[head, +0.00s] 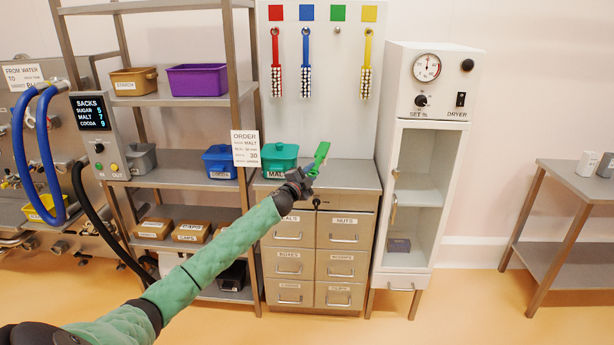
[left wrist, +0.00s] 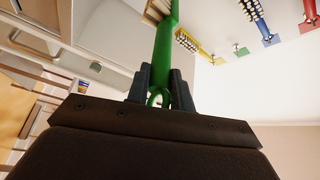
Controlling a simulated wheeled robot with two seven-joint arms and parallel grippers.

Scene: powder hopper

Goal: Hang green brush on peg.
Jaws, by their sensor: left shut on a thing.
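My left gripper (head: 303,182) is shut on the handle of the green brush (head: 321,157), above the drawer cabinet's top. In the left wrist view the green brush (left wrist: 165,45) stands between the fingers (left wrist: 161,88), its ring end close to the gripper body. The bristles are partly cut off at that picture's top edge. On the white pegboard (head: 320,120), the green square (head: 338,13) marks a bare peg (head: 337,31). The brush is below this peg and apart from it. My right gripper is not in view.
Red (head: 276,45), blue (head: 306,48) and yellow (head: 368,48) brushes hang on neighbouring pegs. The dryer (head: 430,90) is to the right, the shelf rack (head: 230,60) to the left.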

